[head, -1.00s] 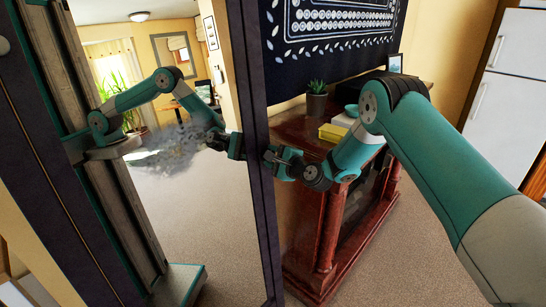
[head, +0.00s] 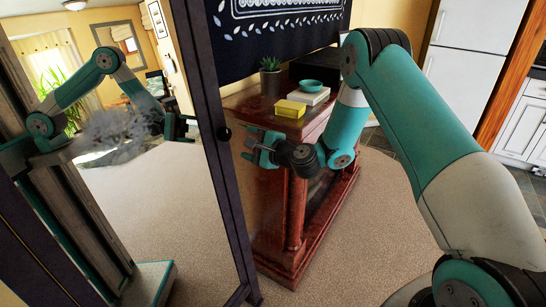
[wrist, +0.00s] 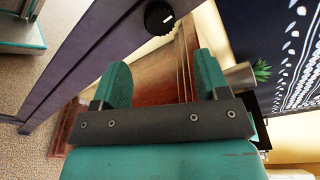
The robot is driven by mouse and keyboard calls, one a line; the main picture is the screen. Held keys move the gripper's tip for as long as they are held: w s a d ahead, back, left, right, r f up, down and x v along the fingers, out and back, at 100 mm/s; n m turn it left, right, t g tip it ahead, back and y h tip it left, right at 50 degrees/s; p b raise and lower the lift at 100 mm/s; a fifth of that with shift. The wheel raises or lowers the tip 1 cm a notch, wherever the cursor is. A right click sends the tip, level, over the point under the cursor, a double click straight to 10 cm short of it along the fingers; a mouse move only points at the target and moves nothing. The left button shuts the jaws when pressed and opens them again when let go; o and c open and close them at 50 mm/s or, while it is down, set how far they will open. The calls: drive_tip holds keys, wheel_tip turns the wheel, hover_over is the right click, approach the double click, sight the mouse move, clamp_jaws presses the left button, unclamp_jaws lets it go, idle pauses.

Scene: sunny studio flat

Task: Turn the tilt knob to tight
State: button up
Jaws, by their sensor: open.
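The tilt knob (head: 225,134) is a small black round knob on the side of the dark frame (head: 207,90) of a tall standing mirror. In the wrist view the knob (wrist: 158,18) has a ridged edge and a short white mark toward its right side. Any tight or loose lettering cannot be made out. My gripper (head: 250,145) is to the right of the knob, apart from it. In the wrist view my gripper (wrist: 162,65) has its two teal fingers spread with nothing between them, and the knob lies beyond the fingertips.
The mirror glass (head: 170,210) reflects my arm and the room. A reddish wooden cabinet (head: 325,215) stands behind my gripper, carrying a yellow box (head: 291,109), a teal bowl (head: 312,85) and a potted plant (head: 270,80). Carpet (head: 345,270) is open at the front.

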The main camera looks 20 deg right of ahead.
drive_tip(key=f+b+v, duration=0.1)
drive_tip(key=b+v, duration=0.2)
drive_tip(key=v, duration=0.5)
drive_tip(key=shift+s+d+r, duration=0.2)
drive_tip(key=shift+s+r, duration=0.05)
drive_tip(key=shift+r, duration=0.25)
drive_tip(key=s+a+r+n+g+y, duration=0.1)
drive_tip(key=s+a+r+n+g, duration=0.25)
drive_tip(key=s+a+n, duration=0.2)
drive_tip(key=s+a+r+n+g+y+p, duration=0.1)
drive_tip(key=s+a+r+n+g+y, duration=0.1)
drive_tip(key=s+a+n+g, duration=0.3)
drive_tip(key=s+a+r+n+g+y, duration=0.1)
drive_tip(key=s+a+r+n+g, duration=0.2)
drive_tip(key=s+a+n, duration=0.3)
drive_tip(key=s+d+r+n+g+h, duration=0.1)
drive_tip(key=s+d+n+g+h, duration=0.1)
drive_tip(key=s, duration=0.6)
drive_tip(key=s+d+r+n+g+h, duration=0.1)
drive_tip(key=s+d+n+h, duration=0.1)
drive_tip(key=s+n+h, duration=0.2)
drive_tip(key=s+n, duration=0.2)
drive_tip(key=s, duration=0.1)
drive_tip(key=shift+s+n+g+h+p, duration=0.35)
drive_tip(key=shift+s+h+p, duration=0.05)
